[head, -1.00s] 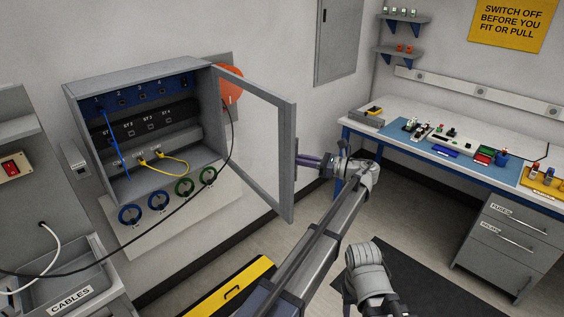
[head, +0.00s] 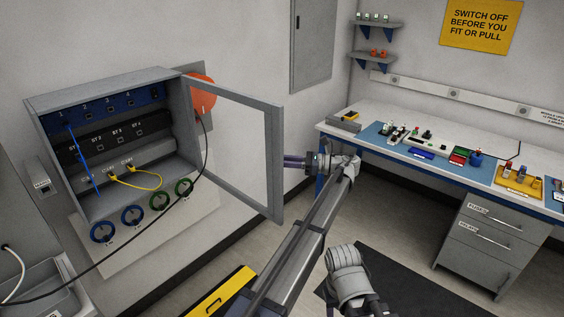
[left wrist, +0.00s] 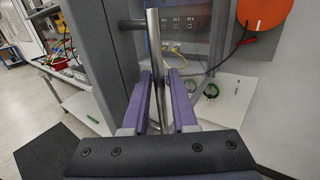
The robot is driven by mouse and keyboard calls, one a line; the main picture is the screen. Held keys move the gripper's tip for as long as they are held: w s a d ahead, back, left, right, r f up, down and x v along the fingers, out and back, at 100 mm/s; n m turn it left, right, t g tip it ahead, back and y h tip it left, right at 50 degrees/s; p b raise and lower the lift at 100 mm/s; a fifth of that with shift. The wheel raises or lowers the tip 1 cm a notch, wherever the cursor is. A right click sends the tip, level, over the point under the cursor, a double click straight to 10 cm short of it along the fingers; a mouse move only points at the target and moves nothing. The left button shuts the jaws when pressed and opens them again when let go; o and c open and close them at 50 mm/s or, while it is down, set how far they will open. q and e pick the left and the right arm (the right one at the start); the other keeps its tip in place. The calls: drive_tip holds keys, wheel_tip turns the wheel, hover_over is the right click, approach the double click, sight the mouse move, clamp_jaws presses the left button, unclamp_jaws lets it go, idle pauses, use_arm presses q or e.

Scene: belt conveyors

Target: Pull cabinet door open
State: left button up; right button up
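The grey cabinet (head: 65,92) hangs on the wall at the left of the head view. Its framed door (head: 274,185) stands wide open, swung out to the right. My left gripper (head: 287,161) is at the door's free edge, on its outer side. In the left wrist view, the purple fingers (left wrist: 160,74) lie on both sides of the upright metal handle (left wrist: 154,35), closed about it. The handle is hidden in the head view. My right gripper is not in view; only part of that arm shows at the bottom.
Inside the cabinet are a blue cable (head: 82,160) and a yellow cable (head: 140,181). A black cable (head: 140,225) hangs across its front. An orange disc (head: 202,96) is behind the door.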

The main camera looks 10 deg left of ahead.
use_arm(q)
drive_tip(key=shift+o, duration=1.2)
drive_tip(key=shift+d, duration=0.1)
drive_tip(key=shift+r, duration=0.1)
